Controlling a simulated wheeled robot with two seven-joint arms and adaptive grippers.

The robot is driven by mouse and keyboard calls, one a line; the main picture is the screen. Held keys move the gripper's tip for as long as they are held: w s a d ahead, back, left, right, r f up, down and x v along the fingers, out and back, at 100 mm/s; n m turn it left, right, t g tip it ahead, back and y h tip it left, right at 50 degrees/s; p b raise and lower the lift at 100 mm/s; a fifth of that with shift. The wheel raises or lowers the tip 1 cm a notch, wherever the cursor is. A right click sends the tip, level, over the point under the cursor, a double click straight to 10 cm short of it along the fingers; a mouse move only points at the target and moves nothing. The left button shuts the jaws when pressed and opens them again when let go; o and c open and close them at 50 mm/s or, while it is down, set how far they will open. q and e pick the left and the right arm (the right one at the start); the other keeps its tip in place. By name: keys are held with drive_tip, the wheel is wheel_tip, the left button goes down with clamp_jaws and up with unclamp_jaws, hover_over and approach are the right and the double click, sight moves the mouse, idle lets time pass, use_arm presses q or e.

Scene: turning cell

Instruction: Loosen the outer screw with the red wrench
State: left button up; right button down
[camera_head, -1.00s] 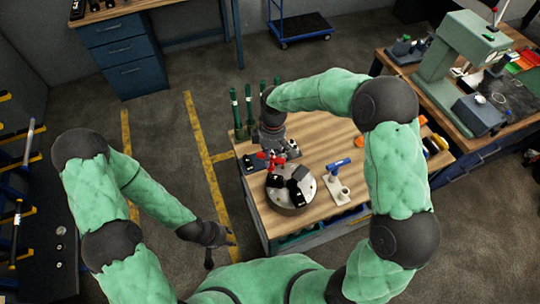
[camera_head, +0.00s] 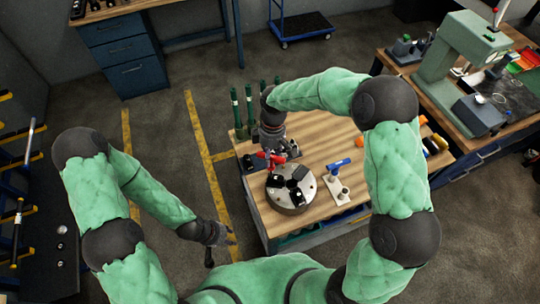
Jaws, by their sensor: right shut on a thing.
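The red wrench (camera_head: 272,158) is in my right gripper (camera_head: 271,152), which is shut on it at the back left edge of the round chuck (camera_head: 291,204). The chuck lies on the wooden bench and carries black jaw blocks (camera_head: 298,173). The wrench's working end is small and partly hidden, so I cannot tell whether it sits on a screw. The outer screw cannot be made out. My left gripper (camera_head: 219,249) hangs empty over the floor, left of the bench, with its fingers apart.
A blue-handled tool (camera_head: 338,165) stands by a pale holder plate (camera_head: 336,188) right of the chuck. Dark green posts (camera_head: 249,104) rise at the bench's back left. A green machine (camera_head: 470,45) stands on the right bench. The wooden bench top (camera_head: 313,133) has bare room behind.

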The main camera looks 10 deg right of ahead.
drive_tip(key=shift+r+p, duration=1.4)
drive_tip(key=shift+r, duration=0.95)
